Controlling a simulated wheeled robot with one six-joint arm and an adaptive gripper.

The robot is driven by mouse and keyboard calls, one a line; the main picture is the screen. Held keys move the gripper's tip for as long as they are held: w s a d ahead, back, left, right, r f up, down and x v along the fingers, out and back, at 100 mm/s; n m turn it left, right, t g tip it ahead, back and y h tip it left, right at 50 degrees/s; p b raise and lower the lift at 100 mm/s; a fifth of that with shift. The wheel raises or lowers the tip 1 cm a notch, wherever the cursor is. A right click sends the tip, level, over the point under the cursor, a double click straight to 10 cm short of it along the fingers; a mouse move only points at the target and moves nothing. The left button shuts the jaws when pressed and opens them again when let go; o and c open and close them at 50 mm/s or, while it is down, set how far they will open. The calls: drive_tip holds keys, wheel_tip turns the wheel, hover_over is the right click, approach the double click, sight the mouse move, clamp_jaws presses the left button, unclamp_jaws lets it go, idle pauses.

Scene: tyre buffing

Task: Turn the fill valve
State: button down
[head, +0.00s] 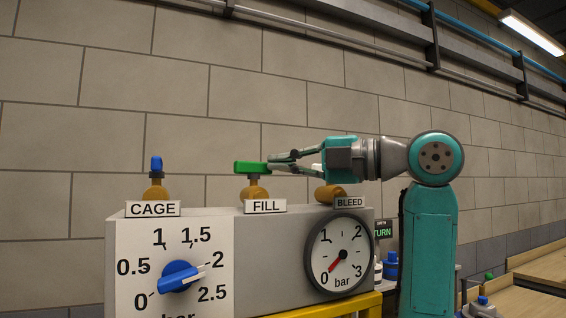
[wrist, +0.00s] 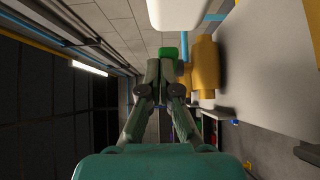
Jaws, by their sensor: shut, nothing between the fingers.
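The fill valve's green handle (head: 251,167) lies level on a brass body (head: 256,190) behind the FILL label (head: 265,206). My gripper (head: 270,162) reaches in from the right at handle height. Its fingers are shut and empty, with the tips at the right end of the green handle. I cannot tell whether they touch it. In the wrist view the green handle (wrist: 169,52) shows just beyond the closed fingertips (wrist: 164,62).
The blue-handled CAGE valve (head: 156,165) stands to the left, its handle upright. The BLEED valve (head: 330,193) is under my gripper, partly hidden. The panel has a blue knob (head: 180,277) and a bar gauge (head: 339,254) with its red needle near 0. A brick wall stands behind.

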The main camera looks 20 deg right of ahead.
drive_tip(key=shift+w+d, duration=0.15)
drive_tip(key=shift+w, duration=0.35)
idle(0.4)
